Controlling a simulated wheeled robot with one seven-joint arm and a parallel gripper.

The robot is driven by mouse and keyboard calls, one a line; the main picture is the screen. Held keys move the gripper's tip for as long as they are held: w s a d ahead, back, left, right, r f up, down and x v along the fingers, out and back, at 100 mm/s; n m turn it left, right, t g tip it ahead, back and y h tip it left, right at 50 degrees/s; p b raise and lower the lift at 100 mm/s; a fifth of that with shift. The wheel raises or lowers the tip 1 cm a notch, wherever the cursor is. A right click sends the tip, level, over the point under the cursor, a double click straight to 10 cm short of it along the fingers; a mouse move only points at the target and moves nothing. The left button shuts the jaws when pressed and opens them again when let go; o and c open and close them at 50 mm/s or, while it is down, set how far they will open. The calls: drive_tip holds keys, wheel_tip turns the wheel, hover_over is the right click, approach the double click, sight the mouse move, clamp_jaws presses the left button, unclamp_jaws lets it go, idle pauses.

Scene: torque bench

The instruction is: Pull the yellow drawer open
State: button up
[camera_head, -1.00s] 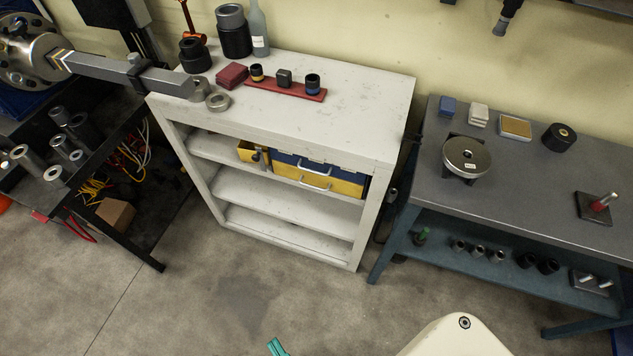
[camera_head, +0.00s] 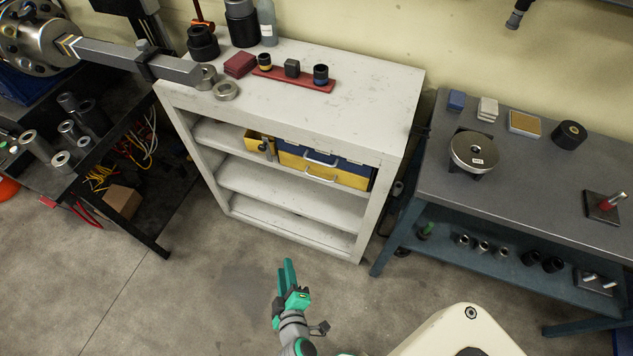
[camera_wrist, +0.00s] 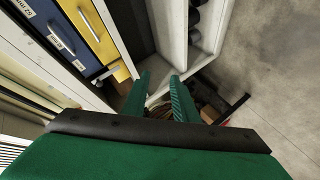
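The yellow drawer (camera_head: 322,174) is the lower, wide front of a blue-and-yellow drawer unit on the upper shelf of the white cabinet. It looks closed and has a pale bar handle (camera_head: 320,179). In the wrist view the yellow front (camera_wrist: 94,32) is at the upper left, beside the blue drawers (camera_wrist: 52,28). My gripper (camera_head: 288,264) is in front of the cabinet, apart from the drawer and handle. In the wrist view its green fingers (camera_wrist: 160,80) are spread with nothing visible between them.
The white cabinet (camera_head: 384,125) has open shelves below the drawer unit. A small yellow bin (camera_head: 257,145) stands left of the unit. A grey workbench (camera_head: 520,190) is at right and a dark cart (camera_head: 150,230) at left. Clear floor lies before the cabinet.

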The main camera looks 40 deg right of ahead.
drive_tip(key=w+d+r+g+h, duration=0.1)
drive_tip(key=w+d+h, duration=0.3)
drive_tip(key=w+d, duration=0.5)
drive_tip(key=w+d+r+g+h, duration=0.2)
drive_tip(key=w+d+h, duration=0.2)
drive_tip(key=w+d, duration=0.5)
drive_tip(key=d, duration=0.6)
drive_tip(key=shift+r+g, duration=0.3)
drive_tip(key=shift+r, duration=0.1)
drive_tip(key=shift+d, duration=0.1)
clamp_jaws()
